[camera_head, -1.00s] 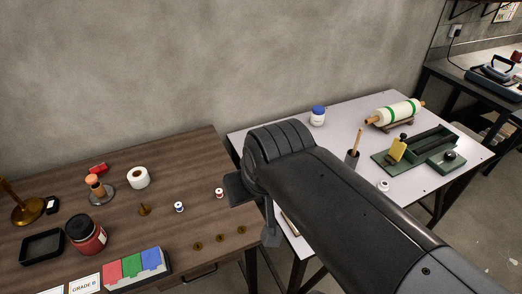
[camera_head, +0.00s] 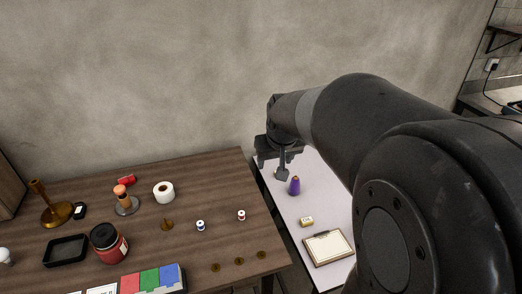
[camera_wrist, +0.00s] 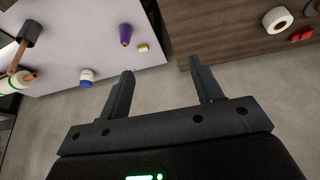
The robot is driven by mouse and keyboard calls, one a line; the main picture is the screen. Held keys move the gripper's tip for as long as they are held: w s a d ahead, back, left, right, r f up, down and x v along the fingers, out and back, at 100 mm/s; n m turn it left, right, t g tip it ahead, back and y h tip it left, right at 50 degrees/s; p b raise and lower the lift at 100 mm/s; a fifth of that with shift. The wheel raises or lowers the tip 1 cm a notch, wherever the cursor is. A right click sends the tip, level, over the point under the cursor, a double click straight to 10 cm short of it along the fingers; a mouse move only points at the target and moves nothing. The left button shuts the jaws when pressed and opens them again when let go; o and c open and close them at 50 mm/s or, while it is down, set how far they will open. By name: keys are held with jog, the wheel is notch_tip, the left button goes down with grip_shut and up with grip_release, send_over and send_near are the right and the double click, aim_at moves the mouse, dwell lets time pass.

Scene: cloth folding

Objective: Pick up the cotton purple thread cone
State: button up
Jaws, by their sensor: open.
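The purple thread cone (camera_head: 294,186) stands upright on the white table, just right of and below my gripper in the head view. It also shows in the wrist view as a purple cone (camera_wrist: 125,35), beyond the left fingertip and apart from it. My gripper (camera_head: 272,172) is open and empty, raised above the tables.
In the wrist view a white, blue-capped jar (camera_wrist: 86,77) sits nearby. The brown table (camera_head: 200,256) at left holds spools, a white roll (camera_head: 163,192) and a red jar (camera_head: 108,243).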

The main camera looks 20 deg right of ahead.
jog(key=w+d+f, duration=0.7)
jog(key=w+f, duration=0.1)
jog(key=w, duration=0.1)
jog(key=m, duration=0.1)
send_near(296, 176)
jog(key=x, duration=1.2)
jog(key=shift+f, duration=0.3)
jog(key=shift+c, duration=0.2)
jog(key=c, duration=1.1)
